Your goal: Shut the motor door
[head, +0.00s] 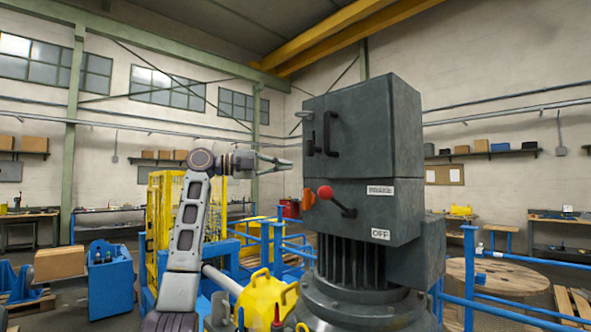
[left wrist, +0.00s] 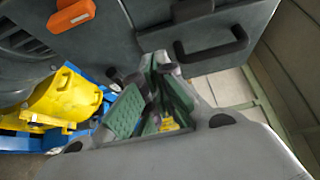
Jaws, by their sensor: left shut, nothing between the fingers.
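The motor door (head: 318,150) is the dark grey panel on the left face of the upper box on the motor. It carries a black handle (head: 331,133) and looks about flush with the box; I cannot tell whether a small gap stays at its edge. In the left wrist view the door (left wrist: 160,18) and its handle (left wrist: 215,45) show at the top. My left gripper (head: 290,164) is shut and empty, left of the door and apart from it. Its green finger pads (left wrist: 155,105) show in the left wrist view. My right gripper is not in view.
Below the door, a red-knobbed lever (head: 326,192) and an orange piece (head: 309,199) stick out from the lower box (head: 370,222). A yellow housing (head: 262,298) and blue railings (head: 278,245) stand below and left of the motor.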

